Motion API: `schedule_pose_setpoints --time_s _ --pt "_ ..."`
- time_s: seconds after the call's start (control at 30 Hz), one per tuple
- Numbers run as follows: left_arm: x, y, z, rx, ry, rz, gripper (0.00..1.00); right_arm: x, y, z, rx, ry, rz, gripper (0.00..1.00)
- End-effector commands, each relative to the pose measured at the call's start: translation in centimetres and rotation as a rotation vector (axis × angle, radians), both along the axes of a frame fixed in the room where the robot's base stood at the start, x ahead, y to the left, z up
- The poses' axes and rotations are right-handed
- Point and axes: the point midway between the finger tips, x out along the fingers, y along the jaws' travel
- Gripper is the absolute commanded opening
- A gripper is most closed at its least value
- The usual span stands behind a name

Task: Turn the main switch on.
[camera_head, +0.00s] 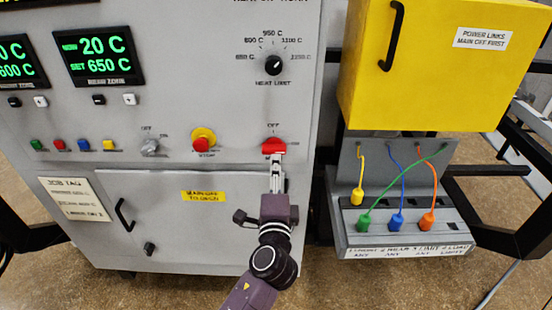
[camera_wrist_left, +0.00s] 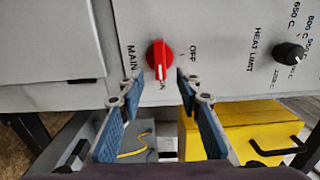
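The main switch is a red knob (camera_head: 273,146) on the grey furnace panel, with OFF printed above it. It also shows in the left wrist view (camera_wrist_left: 159,54), where the picture is turned. There its white mark points down toward the ON label, away from OFF. My left gripper (camera_head: 277,158) is just below and in front of the knob. In the left wrist view its blue-padded fingers (camera_wrist_left: 158,85) are spread apart with nothing between them, and the knob appears beyond the gap between the tips. My right gripper is not in view.
The heat limit knob (camera_head: 273,65) is above the switch. The yellow and red stop button (camera_head: 203,139) is to its left. A yellow box (camera_head: 435,85) stands to the right, over a panel with coloured cable plugs (camera_head: 397,222). The door handle (camera_head: 123,214) sticks out lower left.

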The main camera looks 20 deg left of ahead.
Motion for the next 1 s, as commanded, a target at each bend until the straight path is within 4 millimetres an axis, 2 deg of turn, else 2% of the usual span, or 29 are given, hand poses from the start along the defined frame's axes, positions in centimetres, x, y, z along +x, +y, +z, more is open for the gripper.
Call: schedule_pose_setpoints --time_s 0.1,0.3,0.83,0.93,1.0 --pt "-2.2 -0.6 -0.1 -0.003 0.002 0.001 0.32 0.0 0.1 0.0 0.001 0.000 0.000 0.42" --pt "-4.2 -1.1 0.0 0.000 0.001 0.002 0.32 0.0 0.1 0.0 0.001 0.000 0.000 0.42" --pt "-4.4 -1.2 0.0 0.000 0.000 0.002 0.32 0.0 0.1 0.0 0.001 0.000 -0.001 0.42" --pt "-4.3 -1.4 -1.3 -0.008 0.020 -0.007 0.32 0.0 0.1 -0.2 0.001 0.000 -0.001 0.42" --pt "-4.1 -1.8 -3.8 -0.028 0.056 -0.023 0.32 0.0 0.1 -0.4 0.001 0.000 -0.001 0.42"
